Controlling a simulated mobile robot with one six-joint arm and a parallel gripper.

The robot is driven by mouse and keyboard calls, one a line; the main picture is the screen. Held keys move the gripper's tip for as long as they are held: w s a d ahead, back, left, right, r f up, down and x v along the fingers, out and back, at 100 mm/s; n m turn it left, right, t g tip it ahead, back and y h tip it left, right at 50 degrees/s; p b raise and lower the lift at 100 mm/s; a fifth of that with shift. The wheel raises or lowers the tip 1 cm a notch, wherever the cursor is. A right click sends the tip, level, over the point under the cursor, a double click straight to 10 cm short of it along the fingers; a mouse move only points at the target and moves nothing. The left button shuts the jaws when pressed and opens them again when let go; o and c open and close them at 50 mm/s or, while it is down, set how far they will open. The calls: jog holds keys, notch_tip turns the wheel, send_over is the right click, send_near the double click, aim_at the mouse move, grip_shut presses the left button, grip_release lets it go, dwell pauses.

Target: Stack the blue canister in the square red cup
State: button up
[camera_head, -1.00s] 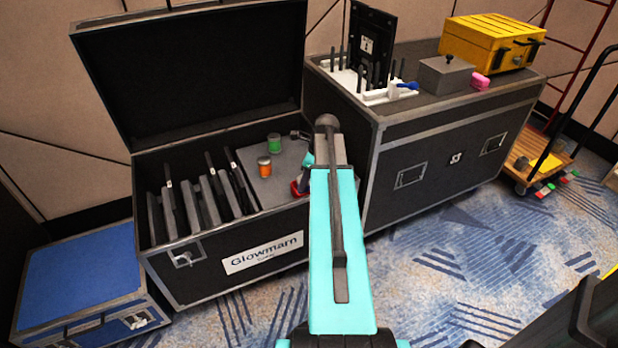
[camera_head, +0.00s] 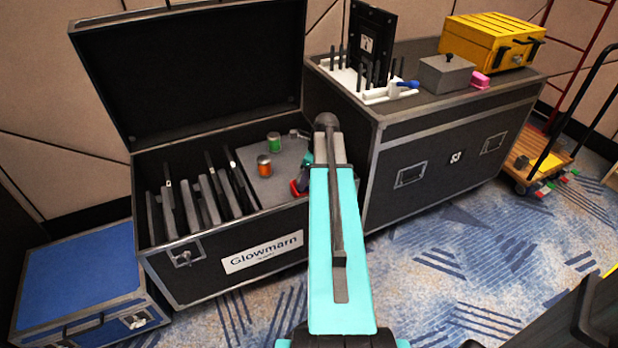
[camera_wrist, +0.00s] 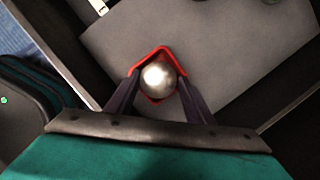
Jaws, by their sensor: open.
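A round silver top (camera_wrist: 158,78) shows between my fingers in the wrist view. It appears to be the lid of the blue canister, whose sides are hidden from above. The square red cup (camera_wrist: 152,53) shows as a red rim around it, so the canister looks to be inside or directly over the cup; how deep it sits cannot be told. My gripper (camera_wrist: 158,86) is open, with one finger on each side of the silver top. In the head view the red cup (camera_head: 296,189) shows only partly, beside my arm, at the right of the open case.
A green canister (camera_head: 274,142) and an orange canister (camera_head: 264,166) stand on the grey panel (camera_head: 285,158) in the case. Dark upright panels (camera_head: 205,200) fill its left side. The raised lid (camera_head: 195,70) stands behind. A second case (camera_head: 440,150) is on the right.

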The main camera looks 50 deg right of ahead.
jog(key=p+v, duration=0.3)
jog(key=v, duration=0.9)
jog(key=shift+r, duration=0.15)
dwell(0.4)
